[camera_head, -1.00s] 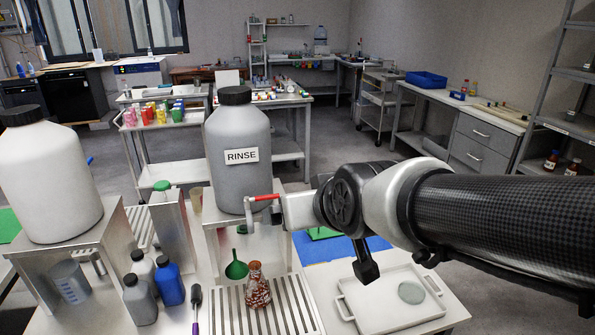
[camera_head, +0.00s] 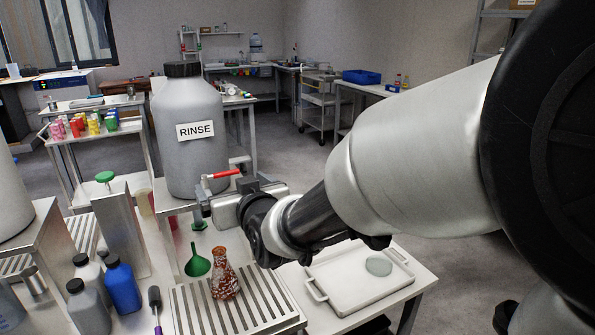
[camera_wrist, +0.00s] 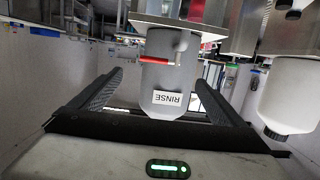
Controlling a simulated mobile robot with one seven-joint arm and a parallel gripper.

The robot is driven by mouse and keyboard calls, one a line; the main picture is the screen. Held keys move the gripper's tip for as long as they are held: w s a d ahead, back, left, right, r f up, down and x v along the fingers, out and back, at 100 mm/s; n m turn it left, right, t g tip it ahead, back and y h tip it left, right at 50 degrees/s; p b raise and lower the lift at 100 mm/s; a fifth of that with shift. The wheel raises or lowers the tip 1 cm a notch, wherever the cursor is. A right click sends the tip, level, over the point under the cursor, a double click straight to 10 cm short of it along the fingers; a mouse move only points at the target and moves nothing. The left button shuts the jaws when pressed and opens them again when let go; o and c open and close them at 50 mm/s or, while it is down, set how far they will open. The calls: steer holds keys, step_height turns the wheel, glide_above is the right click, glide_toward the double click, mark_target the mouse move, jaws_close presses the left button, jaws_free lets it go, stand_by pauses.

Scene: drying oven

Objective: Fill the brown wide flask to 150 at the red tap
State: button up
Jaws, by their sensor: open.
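The brown mottled flask (camera_head: 224,277) stands upright on the slatted metal drip grate (camera_head: 262,312), below and in front of the grey RINSE container (camera_head: 188,150). The red tap lever (camera_head: 224,174) sits at the container's lower front. It also shows in the wrist view (camera_wrist: 140,61), where the scene is upside down. My gripper (camera_head: 212,200) is at the tap's height, beside the lever, with its fingertips partly hidden. In the wrist view, my gripper (camera_wrist: 160,78) has its fingers wide apart, with the container seen between them. I cannot tell if a finger touches the tap. The flask's level marks are unreadable.
A green funnel (camera_head: 197,262) stands left of the flask. A blue bottle (camera_head: 122,286), grey bottles and a purple-tipped tool (camera_head: 156,308) are farther left. A white tray (camera_head: 358,280) with a round disc lies to the right, under my arm.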

mark_target(221, 175)
steer(key=x, duration=1.2)
steer(key=shift+w+a+f+b, duration=0.1)
steer(key=shift+w+f+b, duration=0.1)
steer(key=shift+w+b, duration=0.2)
steer(key=shift+s, duration=0.1)
steer(key=c, duration=1.1)
steer(key=shift+s+a+m+t+h, duration=0.1)
steer(key=shift+s+m+t+h, duration=0.25)
steer(key=shift+m+h, duration=0.3)
steer(key=shift+c, duration=0.2)
steer(key=shift+w+r+h+p, duration=0.2)
steer(key=shift+h+p, duration=0.15)
steer(key=shift+p, duration=0.3)
steer(key=shift+s+m, duration=0.1)
steer(key=shift+m, duration=0.15)
steer(key=shift+s+m+t+h+p, duration=0.2)
steer(key=shift+m+t+h+p, duration=0.6)
steer(key=shift+p, duration=1.25)
steer(key=shift+d+f+g+h+p, duration=0.25)
steer(key=shift+d+h+p, duration=0.1)
steer(key=shift+h+p, duration=0.15)
stand_by(0.9)
